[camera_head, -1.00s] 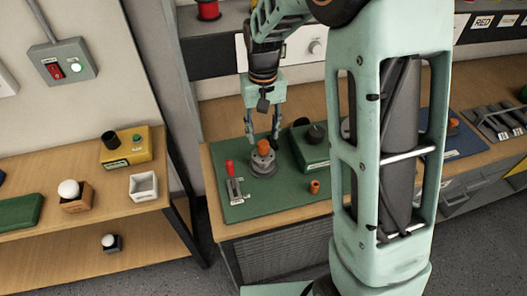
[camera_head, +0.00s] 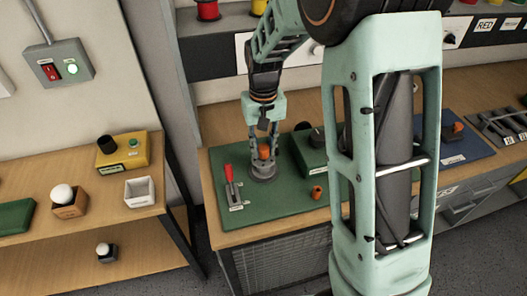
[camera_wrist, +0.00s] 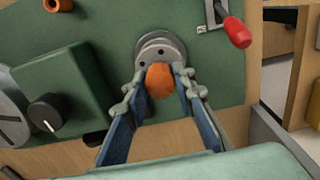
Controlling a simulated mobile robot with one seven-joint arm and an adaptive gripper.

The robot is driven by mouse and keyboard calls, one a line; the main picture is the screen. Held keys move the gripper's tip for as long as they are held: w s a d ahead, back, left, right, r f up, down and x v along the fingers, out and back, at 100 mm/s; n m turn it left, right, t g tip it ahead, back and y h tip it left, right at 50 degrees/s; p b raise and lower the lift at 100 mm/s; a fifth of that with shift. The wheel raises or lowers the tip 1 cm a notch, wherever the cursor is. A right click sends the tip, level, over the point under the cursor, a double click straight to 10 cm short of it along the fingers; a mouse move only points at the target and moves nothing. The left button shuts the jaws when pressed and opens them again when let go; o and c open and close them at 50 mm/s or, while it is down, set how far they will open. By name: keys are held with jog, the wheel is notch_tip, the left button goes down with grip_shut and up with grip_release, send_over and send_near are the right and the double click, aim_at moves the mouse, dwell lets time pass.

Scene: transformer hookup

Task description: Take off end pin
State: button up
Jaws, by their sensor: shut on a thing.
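The orange end pin (camera_head: 263,152) stands upright on a grey round flanged base (camera_head: 264,173) on the green mat. It also shows in the wrist view (camera_wrist: 160,82), in front of the grey base (camera_wrist: 157,46). My gripper (camera_head: 264,156) points down over the base, its two fingers shut on the orange pin, one on each side. In the wrist view the fingertips reach the near rim of the base. The lower part of the pin is hidden by the fingers in the head view.
A red-handled lever switch (camera_head: 230,185) stands left of the base. A green box with a black knob (camera_head: 312,150) is close on the right, and a small orange ring-like piece (camera_head: 317,192) lies in front of it. The front of the green mat (camera_head: 270,210) is clear.

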aim_at(264, 147)
jog(key=o, duration=0.3)
grip_shut()
jog(key=shift+r+p, duration=1.7)
jog(key=shift+r, duration=0.7)
jog(key=shift+r+p, duration=1.75)
jog(key=shift+r, duration=0.7)
